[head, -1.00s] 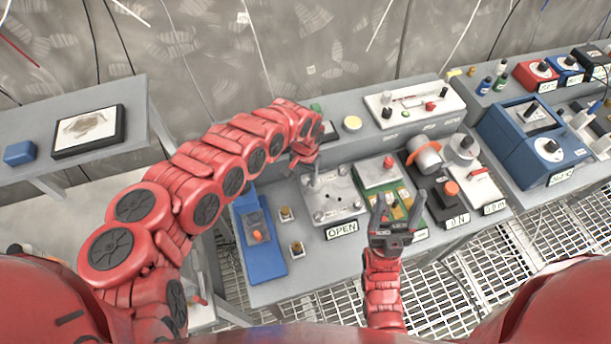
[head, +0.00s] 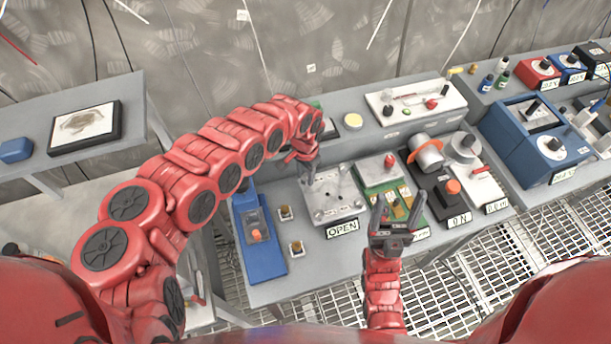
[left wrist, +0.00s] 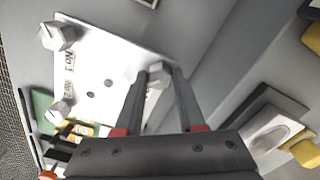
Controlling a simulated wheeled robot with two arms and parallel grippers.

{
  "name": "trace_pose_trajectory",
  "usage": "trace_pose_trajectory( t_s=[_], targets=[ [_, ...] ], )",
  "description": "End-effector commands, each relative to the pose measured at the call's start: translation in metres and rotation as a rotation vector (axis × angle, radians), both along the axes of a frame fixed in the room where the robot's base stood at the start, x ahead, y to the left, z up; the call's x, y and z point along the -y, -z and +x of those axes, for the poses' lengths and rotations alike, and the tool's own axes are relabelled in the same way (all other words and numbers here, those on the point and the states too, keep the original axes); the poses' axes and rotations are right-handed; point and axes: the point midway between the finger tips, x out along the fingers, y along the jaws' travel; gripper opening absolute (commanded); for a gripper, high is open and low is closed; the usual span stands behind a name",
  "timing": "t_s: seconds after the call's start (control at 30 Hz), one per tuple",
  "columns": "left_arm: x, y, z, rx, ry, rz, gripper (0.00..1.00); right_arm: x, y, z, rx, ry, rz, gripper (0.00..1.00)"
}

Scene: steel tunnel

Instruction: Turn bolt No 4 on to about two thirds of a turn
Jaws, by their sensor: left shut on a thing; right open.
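A pale metal plate (head: 338,200) with hex bolts at its corners lies on the grey bench, behind a sign reading OPEN (head: 342,229). My left gripper (head: 312,180) points down at the plate's back left corner. In the left wrist view its fingers (left wrist: 160,85) are shut on a bolt (left wrist: 157,75), mostly hidden between them. Two other bolts, one at the upper left (left wrist: 57,36) and one below it (left wrist: 58,112), stand free near small labels; one label seems to read No 1. The held bolt's number is not visible. My right gripper (head: 396,206) is open and empty in front of the green board.
A green circuit board (head: 410,203), a black box with an orange knob (head: 453,187) and a white panel (head: 415,101) crowd the right and back. Grating floor lies in front.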

Motion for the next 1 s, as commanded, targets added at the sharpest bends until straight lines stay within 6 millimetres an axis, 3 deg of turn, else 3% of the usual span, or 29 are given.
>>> trace_pose_trajectory(
  t_s=[1.0],
  targets=[
    [0.0,0.001,0.001,0.004,0.963,0.001,0.0,0.0,0.044,0.0,0.0,0.0,0.0,0.69]
  ],
)
